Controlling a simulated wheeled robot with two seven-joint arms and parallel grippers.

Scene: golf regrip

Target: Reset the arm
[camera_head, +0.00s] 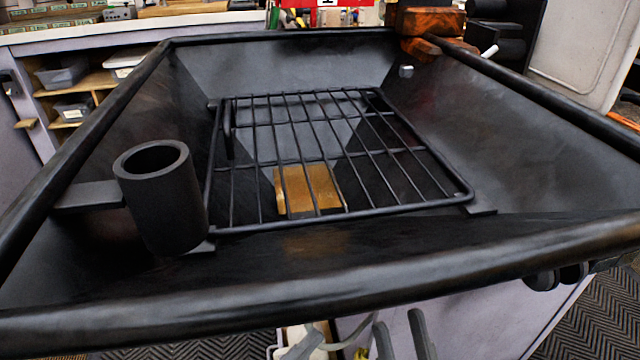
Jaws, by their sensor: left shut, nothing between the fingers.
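My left gripper (304,343) shows at the bottom edge of the head view, below the front rim of the black trough. It is shut with nothing held, and much of it is cut off by the frame. My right gripper (397,326) is just to its right, also below the rim. Its two grey fingertips stand apart with nothing visible between them. Both grippers are outside the trough and touch nothing that I can see.
The black trough (300,290) fills the view, with a thick raised rim. Inside are a wire grate (330,163), a tan block (309,190) under it and an upright black tube (165,205) at the left. Wooden blocks (430,22) sit at the back right corner.

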